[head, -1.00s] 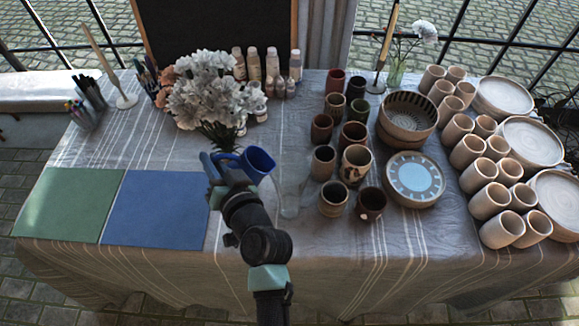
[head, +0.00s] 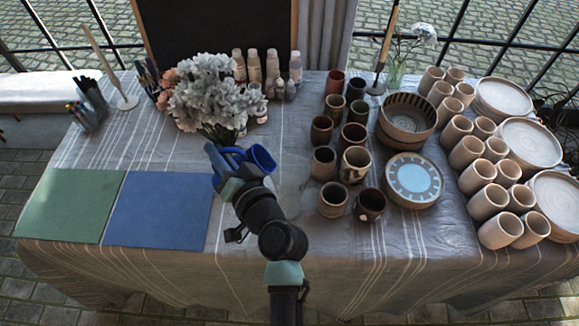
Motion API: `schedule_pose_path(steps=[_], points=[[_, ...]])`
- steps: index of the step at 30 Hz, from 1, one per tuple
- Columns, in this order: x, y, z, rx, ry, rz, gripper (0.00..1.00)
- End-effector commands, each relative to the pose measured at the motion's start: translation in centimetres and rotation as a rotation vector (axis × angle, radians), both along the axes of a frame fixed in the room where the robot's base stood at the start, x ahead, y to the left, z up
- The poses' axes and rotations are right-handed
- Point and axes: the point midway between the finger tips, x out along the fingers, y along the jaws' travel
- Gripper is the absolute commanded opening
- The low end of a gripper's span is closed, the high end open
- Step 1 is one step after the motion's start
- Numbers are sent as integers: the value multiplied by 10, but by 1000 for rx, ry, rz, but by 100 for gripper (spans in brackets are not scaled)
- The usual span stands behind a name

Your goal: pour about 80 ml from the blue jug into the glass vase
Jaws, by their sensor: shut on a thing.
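The blue jug (head: 262,158) is held up over the middle of the table, in front of the white flowers. Its open mouth shows, turned toward the right; most of its body is hidden behind my gripper. My gripper (head: 229,162) is shut on the jug, at its left side. A clear glass vase (head: 292,186) stands faintly visible on the cloth just right of and below the jug in the picture. Its outline is hard to make out, and I cannot tell its liquid level. No stream of liquid can be seen.
Dark cups (head: 333,199) stand close to the right of the vase, with pale cups and plates beyond. A bunch of white flowers (head: 210,98) stands behind the jug. Green (head: 70,205) and blue (head: 158,210) mats lie at the left front. A small vase (head: 394,78) stands at the back.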

Motion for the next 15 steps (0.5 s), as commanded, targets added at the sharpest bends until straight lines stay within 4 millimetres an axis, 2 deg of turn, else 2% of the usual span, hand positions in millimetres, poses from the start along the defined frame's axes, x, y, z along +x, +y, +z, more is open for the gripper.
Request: schedule_pose_path(steps=[3, 15], points=[[2, -3, 6, 26, 2, -1, 0], [2, -5, 8, 50, 9, -1, 0]])
